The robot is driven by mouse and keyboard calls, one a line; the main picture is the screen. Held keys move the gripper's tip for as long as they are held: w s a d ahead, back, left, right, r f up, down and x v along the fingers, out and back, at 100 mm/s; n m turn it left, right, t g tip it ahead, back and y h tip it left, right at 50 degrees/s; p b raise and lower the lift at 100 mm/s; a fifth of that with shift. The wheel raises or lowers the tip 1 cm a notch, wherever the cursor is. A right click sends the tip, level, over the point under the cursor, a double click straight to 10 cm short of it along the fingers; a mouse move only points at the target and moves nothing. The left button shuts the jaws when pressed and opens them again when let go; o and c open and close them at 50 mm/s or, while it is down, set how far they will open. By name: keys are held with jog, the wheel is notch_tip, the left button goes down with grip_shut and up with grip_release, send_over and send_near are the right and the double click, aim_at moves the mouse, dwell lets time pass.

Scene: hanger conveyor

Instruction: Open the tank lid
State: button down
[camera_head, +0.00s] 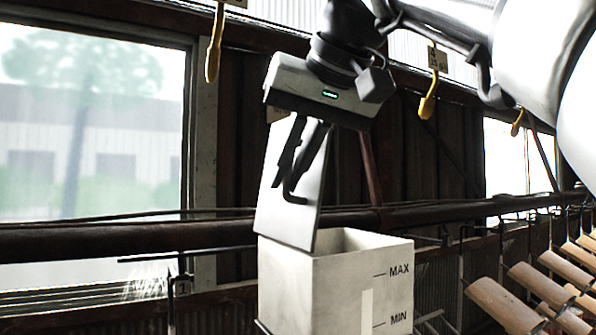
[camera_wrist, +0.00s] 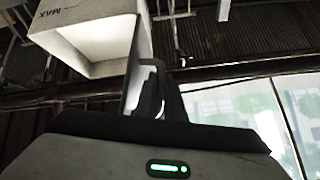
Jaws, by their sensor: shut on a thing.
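The tank (camera_head: 335,285) is a pale square box with MAX and MIN marks on its side. Its lid (camera_head: 266,205) is a flat pale panel standing steeply up along the tank's left edge, and the top of the tank is uncovered. My gripper (camera_head: 290,192) is in front of the lid with its black fingers shut on the lid's dark handle (camera_head: 297,199). In the wrist view, the lid (camera_wrist: 138,62) shows nearly edge-on beside the open tank (camera_wrist: 95,22), with the handle (camera_wrist: 154,66) at the fingers. The fingers partly hide the handle.
Yellow hooks (camera_head: 427,106) hang from above. A dark horizontal pipe (camera_head: 120,238) runs behind the tank. Several tan cylinders (camera_head: 505,305) hang at the lower right. A window (camera_head: 90,130) is at the left.

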jog(key=shift+s+a+f, duration=0.1)
jog(key=shift+s+a, duration=0.1)
jog(key=shift+a, duration=0.15)
jog(key=shift+s+a+n+h, duration=0.1)
jog(key=shift+n+h, duration=0.2)
jog(key=c, duration=2.1)
grip_release()
jog(key=p+v, duration=0.1)
jog(key=v, duration=1.1)
jog(key=shift+s+f+p, duration=0.15)
jog(key=shift+s+p, duration=0.05)
jog(key=shift+p, duration=0.1)
